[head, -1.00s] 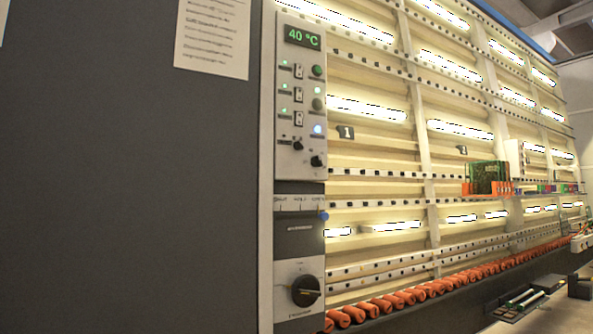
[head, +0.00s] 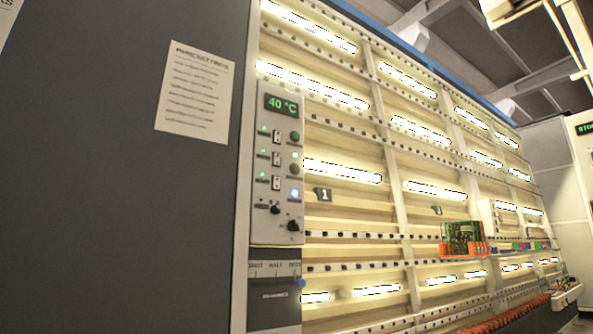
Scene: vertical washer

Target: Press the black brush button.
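A light grey control panel (head: 270,238) stands upright at the left end of the lit washer rack in the head view. It carries a green "40 °C" display (head: 281,104), small switches with green lights, and a column of round buttons. The upper round button (head: 294,137) and the middle one (head: 294,169) look dark green; the lowest button (head: 294,195) glows pale blue. Below are two black knobs, one at left (head: 275,209) and one at right (head: 293,225). The labels are too small to read, so I cannot tell which control is the brush button. Neither gripper is in view.
A dark grey wall (head: 120,240) with a posted sheet (head: 195,92) fills the left. The washer rack (head: 400,215) recedes to the right, with a green circuit board (head: 462,238) in an orange holder. Orange rollers (head: 500,318) run along its lower edge.

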